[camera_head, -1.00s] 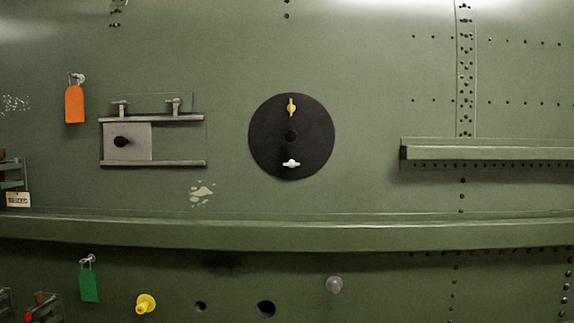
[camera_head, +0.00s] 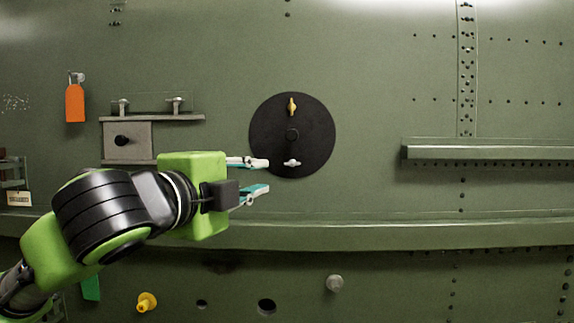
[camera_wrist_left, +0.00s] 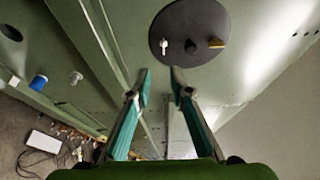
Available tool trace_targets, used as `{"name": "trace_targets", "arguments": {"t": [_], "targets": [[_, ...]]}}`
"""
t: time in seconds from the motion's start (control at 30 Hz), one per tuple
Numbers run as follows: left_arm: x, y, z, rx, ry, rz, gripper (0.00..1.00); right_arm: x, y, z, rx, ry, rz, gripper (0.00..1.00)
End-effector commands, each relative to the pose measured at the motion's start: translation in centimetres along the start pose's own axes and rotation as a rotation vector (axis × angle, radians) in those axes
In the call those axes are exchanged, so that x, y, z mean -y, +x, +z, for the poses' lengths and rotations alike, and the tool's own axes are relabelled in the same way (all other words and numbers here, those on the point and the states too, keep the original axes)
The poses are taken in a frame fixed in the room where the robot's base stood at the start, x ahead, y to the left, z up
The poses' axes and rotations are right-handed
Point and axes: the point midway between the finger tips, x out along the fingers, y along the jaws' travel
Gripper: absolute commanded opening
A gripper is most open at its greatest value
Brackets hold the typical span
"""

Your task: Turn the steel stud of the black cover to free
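The round black cover (camera_head: 268,122) lies on the green panel; it also shows in the left wrist view (camera_wrist_left: 198,20). Its steel stud (camera_head: 292,163), a pale wing shape lying horizontal, sits near the cover's bottom and also shows in the left wrist view (camera_wrist_left: 163,46). A brass-yellow stud (camera_head: 292,106) stands upright near the top, and a black knob (camera_head: 292,135) is in the centre. My left gripper (camera_head: 265,175) is open and empty, fingers apart, left of the steel stud and not touching it. In the left wrist view the fingertips (camera_wrist_left: 160,74) lie below the stud. My right gripper is not in view.
A long green ledge (camera_head: 400,234) runs across the panel below the cover. A shorter ledge (camera_head: 490,152) juts out at right. A bracket with a sliding plate (camera_head: 127,140) is at left, partly behind my arm. An orange tag (camera_head: 75,103) hangs at far left.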

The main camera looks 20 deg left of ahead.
Motion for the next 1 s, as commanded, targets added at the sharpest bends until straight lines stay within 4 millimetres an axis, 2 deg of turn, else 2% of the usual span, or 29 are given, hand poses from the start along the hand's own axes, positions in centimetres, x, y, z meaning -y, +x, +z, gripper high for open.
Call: {"name": "trace_targets", "arguments": {"t": [0.1, 0.23, 0.7, 0.83, 1.0], "targets": [[0.8, -0.1, 0.2, 0.005, 0.011, -0.010, 0.20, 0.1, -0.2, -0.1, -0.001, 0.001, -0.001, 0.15], [1.0, 1.2, 0.2, 0.004, 0.011, -0.008, 0.20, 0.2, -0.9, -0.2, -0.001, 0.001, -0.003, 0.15], [1.2, 10.7, 0.2, 0.004, 0.009, -0.007, 0.20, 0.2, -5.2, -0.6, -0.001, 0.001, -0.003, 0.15], [1.1, 12.3, 0.2, 0.004, 0.008, -0.009, 0.20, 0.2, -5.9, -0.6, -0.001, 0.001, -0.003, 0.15], [0.9, 13.3, 0.3, 0.005, 0.010, -0.010, 0.20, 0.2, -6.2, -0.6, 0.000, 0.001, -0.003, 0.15]]}}
